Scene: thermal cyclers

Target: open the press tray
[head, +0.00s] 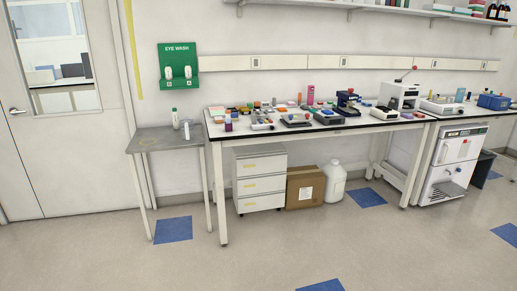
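A white boxy device (400,96) stands on the right part of the long lab bench. A lever with a reddish knob (405,75) sticks up from its top. It looks like a press, but it is too small here to tell whether its tray is open or shut. A dark blue upright device (347,104) stands to its left on the same bench. Neither of my grippers is in view.
The long white bench (270,133) is crowded with small coloured items and bench devices. A small grey table (163,138) stands to its left. Drawers (260,180), a cardboard box (304,188) and a white jug (335,184) sit underneath. The floor in front is clear.

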